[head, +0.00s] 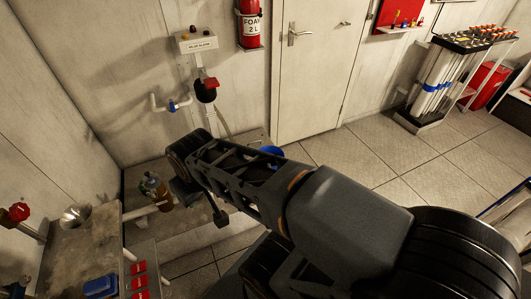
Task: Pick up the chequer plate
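I cannot make out for certain which thing is the chequer plate. A low pale platform (188,238) lies beneath my arm at the left, and my arm hides part of its top. My gripper (203,207) is at the far end of my arm, above this platform. It is small and dark and partly hidden by my own arm links, so its fingers do not show clearly. I see nothing held in it.
A brown bottle (154,188) and a blue round container (271,151) stand near my arm. A bench with a metal funnel (76,215) is at the left. Tiled floor (370,155) is clear before the door (312,75).

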